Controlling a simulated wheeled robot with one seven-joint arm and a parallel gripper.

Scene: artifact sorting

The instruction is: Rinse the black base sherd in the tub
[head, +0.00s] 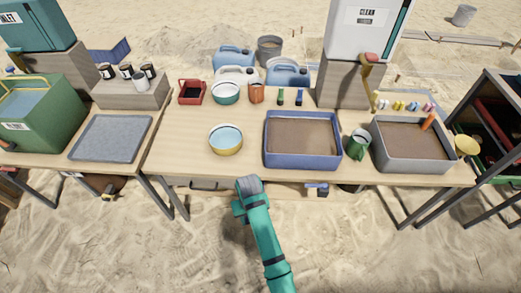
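I cannot pick out a black base sherd in the head view. A green tub (52,130) with a white label and bluish water stands on the left table. A smaller round bowl (226,152) with a yellowish outside and blue water or lining stands left of the middle of the main table. My teal arm reaches up from the bottom, and its grey end, my gripper (249,186), is at the table's front edge, below the round bowl and apart from it. The fingers are too small to read, and I cannot see whether they hold anything.
A blue tray (303,166) and a grey tray (414,165) of brown soil stand on the main table (190,155), a green can (357,145) between them. A flat grey tray (110,138) lies beside the tub. A dark shelf rack (490,90) stands at right.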

